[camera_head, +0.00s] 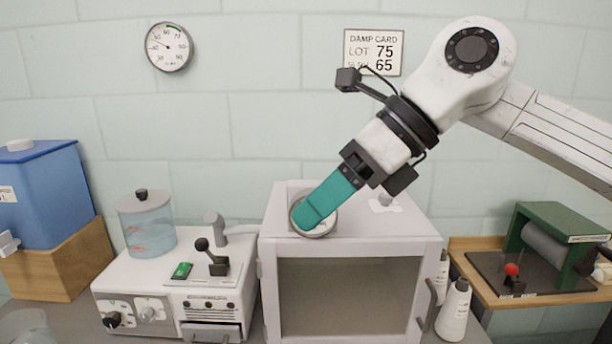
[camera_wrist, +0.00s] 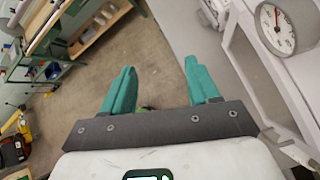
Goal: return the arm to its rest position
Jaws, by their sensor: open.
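My arm reaches in from the right in the head view, raised above the white cabinet (camera_head: 345,250) and bent down to the left. My gripper (camera_head: 310,214) has teal fingers that overlap a round dial (camera_head: 322,230) on the cabinet top in this view; whether they touch it I cannot tell. In the wrist view my gripper (camera_wrist: 160,80) shows its two fingers wide apart with nothing between them, only brown floor beyond. The dial (camera_wrist: 278,28) stands to the right of the fingers there, clear of them.
A white machine (camera_head: 180,285) with a lever and a water jar (camera_head: 147,222) stands left of the cabinet. A blue tank (camera_head: 40,195) is at far left. White bottles (camera_head: 454,310) and a green press (camera_head: 560,240) are at right. The wall above is free apart from a gauge (camera_head: 169,47) and a card (camera_head: 373,52).

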